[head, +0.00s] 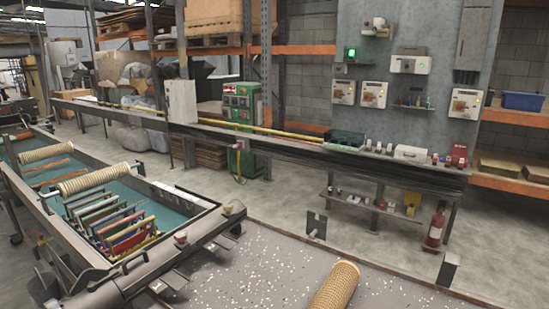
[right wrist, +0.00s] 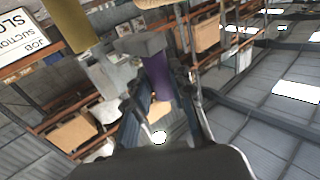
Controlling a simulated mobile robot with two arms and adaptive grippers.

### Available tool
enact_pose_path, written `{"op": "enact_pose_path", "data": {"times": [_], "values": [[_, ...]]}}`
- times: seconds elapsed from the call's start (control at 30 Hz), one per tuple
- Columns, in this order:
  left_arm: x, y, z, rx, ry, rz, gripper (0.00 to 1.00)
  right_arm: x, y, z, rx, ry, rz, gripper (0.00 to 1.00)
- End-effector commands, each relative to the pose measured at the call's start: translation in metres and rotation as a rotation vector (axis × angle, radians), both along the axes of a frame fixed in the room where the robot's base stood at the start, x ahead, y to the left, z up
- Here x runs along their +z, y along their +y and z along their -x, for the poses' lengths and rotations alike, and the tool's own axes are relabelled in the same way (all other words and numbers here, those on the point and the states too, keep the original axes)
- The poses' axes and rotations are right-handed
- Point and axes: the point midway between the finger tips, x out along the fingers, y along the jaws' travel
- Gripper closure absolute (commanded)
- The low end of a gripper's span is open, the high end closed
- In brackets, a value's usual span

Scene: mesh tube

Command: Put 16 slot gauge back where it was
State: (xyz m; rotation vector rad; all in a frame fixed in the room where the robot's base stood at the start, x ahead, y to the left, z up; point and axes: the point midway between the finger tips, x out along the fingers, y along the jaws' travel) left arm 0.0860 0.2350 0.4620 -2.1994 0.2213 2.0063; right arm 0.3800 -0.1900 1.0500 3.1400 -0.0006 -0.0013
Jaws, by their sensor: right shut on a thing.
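My right gripper (right wrist: 165,112) shows in the right wrist view, with its dark fingers shut on a purple bar-like gauge (right wrist: 158,76). A grey block (right wrist: 140,44) is at the far end of the purple bar. No number is readable on it, so I cannot tell whether it is the 16 gauge. In the head view, a row of coloured bars (head: 124,229) stands in the blue-green tray (head: 72,177) at the left; their markings are too small to read. Neither gripper is in the head view, and my left gripper is not seen.
Tan ribbed mesh tubes lie across the tray (head: 87,180) and at the lower middle (head: 336,287). A long rail (head: 280,140) runs behind. In the right wrist view, a sign (right wrist: 25,35) and an olive cylinder (right wrist: 72,22) are at upper left.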

Motion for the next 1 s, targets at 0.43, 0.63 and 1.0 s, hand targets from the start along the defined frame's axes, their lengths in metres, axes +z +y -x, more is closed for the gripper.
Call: {"op": "enact_pose_path", "data": {"times": [0.43,0.63,1.0], "values": [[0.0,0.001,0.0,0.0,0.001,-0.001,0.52,0.0,0.0,0.0,0.0,-0.002,0.001,1.0],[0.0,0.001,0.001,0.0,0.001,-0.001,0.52,0.001,0.0,0.0,0.0,-0.002,-0.001,1.0],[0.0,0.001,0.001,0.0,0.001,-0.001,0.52,0.006,0.016,-0.008,0.105,-0.005,0.004,1.0]]}}
